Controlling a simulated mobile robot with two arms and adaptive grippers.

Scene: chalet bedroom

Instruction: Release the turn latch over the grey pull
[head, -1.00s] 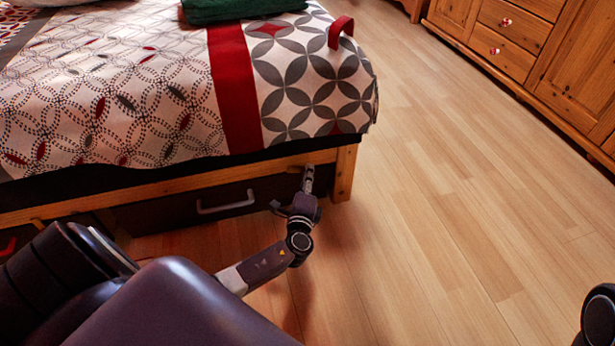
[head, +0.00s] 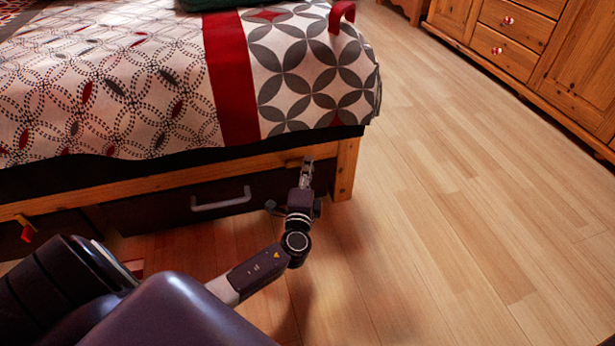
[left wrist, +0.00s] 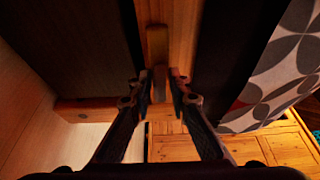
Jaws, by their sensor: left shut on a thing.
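The dark drawer (head: 150,212) under the bed has a grey pull (head: 221,202) on its front. The turn latch (head: 293,162) is a small wooden piece on the bed's wooden rail, above and to the right of the grey pull. My left gripper (head: 306,168) is at it, near the bed's corner post. In the left wrist view the latch (left wrist: 157,45) looks lengthwise along the rail, and the fingers of my left gripper (left wrist: 161,88) are shut on its near end. The fingers partly hide the latch in the head view. My right gripper is out of view.
Further left, a red pull (head: 28,234) sits on another dark drawer front. The bed's corner post (head: 345,170) is just right of my left gripper. The quilt (head: 150,90) overhangs above the rail. Bare wood floor (head: 450,200) lies to the right, up to a wooden cabinet (head: 540,50).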

